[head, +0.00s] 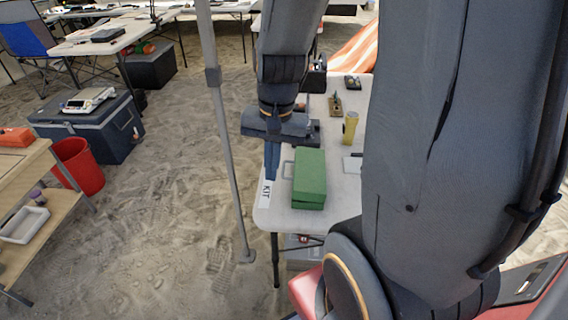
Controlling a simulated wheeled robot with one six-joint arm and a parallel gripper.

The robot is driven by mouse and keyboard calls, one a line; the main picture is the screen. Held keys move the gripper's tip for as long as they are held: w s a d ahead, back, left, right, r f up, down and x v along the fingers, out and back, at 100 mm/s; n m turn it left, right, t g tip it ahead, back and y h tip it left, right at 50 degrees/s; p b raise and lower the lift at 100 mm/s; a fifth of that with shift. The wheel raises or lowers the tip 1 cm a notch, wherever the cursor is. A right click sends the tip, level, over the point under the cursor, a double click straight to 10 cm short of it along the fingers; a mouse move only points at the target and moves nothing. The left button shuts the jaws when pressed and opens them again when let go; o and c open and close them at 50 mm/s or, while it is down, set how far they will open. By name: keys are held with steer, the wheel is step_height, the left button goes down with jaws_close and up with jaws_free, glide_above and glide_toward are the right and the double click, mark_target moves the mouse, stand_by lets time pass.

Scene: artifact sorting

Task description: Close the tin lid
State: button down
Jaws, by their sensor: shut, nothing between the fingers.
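A green tin (310,180) lies on the white table, near its front left corner. Its green top faces up, and I cannot tell from here whether the lid is fully down. My gripper (270,174) points down just left of the tin, with its fingers shut and empty. I cannot tell whether the fingertips touch the tin or the table. A thin grey loop, perhaps a handle, shows at the tin's left side. A white label reading KIT (266,194) lies on the table's left edge, below the fingers.
The white table (336,215) also bears a yellow cylinder (350,127), a small wooden-looking item (335,105) and dark items farther back. A grey pole (224,140) stands left of the table. Sand lies open beyond it, with a cooler (88,125) and red bin (78,166).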

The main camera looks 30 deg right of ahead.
steer(key=w+d+f+m+t+y+b, duration=0.1)
steer(key=w+d+f+m+y, duration=0.15)
steer(key=d+m, duration=0.75)
steer(key=w+d+f+m+t+y+b, duration=0.1)
steer(key=w+d+m+y, duration=0.25)
steer(key=m, duration=1.15)
steer(key=m+t, duration=0.2)
steer(key=m, duration=0.8)
glide_toward(284, 167)
steer(key=p+x, duration=0.2)
steer(key=x, duration=0.3)
steer(key=shift+a+f, duration=0.25)
steer(key=shift+f, duration=0.1)
steer(key=shift+x, duration=1.1)
steer(key=shift+d+f, duration=0.15)
steer(key=shift+d, duration=0.05)
steer(key=shift+s+p, duration=0.1)
steer(key=shift+p, duration=0.2)
